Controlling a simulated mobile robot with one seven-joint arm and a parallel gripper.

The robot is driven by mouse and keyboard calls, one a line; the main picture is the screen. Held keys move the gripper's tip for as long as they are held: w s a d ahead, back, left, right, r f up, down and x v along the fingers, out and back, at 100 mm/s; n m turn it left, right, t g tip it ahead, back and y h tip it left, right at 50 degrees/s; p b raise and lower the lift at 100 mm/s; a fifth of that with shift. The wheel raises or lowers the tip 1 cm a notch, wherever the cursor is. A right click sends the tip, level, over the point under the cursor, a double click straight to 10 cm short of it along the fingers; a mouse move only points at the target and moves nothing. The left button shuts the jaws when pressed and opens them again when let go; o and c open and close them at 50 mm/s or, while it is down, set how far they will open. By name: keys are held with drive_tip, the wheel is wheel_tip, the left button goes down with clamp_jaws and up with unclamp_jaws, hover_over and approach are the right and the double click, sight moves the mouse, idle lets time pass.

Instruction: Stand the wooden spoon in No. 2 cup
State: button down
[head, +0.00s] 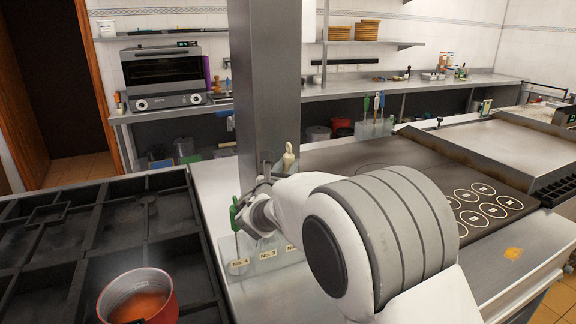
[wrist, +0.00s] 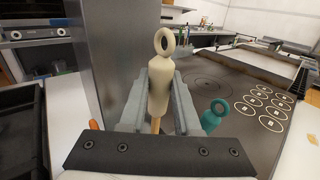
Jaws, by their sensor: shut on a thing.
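My gripper (wrist: 165,85) is shut on a pale beige handle with a ring at its top, which I take as the wooden spoon (wrist: 164,75). A strip of wooden shaft shows below the handle, between the fingers. The handle's top also shows in the head view (head: 289,156), above my gripper (head: 264,188). The spoon's lower end is hidden. Clear cups stand in a row on the steel counter; labels No. 4 (head: 240,263) and No. 3 (head: 268,255) are readable. A third label (head: 291,247) is mostly hidden by my arm, so I cannot confirm No. 2.
A green-handled tool (head: 236,213) stands in the No. 4 cup. A teal handle (wrist: 214,117) with a ring is right of my gripper. A steel column (head: 264,85) rises just behind. A red pot (head: 140,297) sits on the stove grate at left.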

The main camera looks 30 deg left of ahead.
drive_tip(key=shift+f+b, duration=3.2)
drive_tip(key=shift+f, duration=0.4)
drive_tip(key=shift+f+b, duration=0.65)
drive_tip(key=shift+b, duration=0.05)
drive_tip(key=c, duration=0.5)
unclamp_jaws()
drive_tip(key=shift+c, duration=0.2)
drive_tip(key=v, duration=1.7)
drive_tip(key=shift+s, duration=0.2)
drive_tip(key=shift+d+r, duration=0.1)
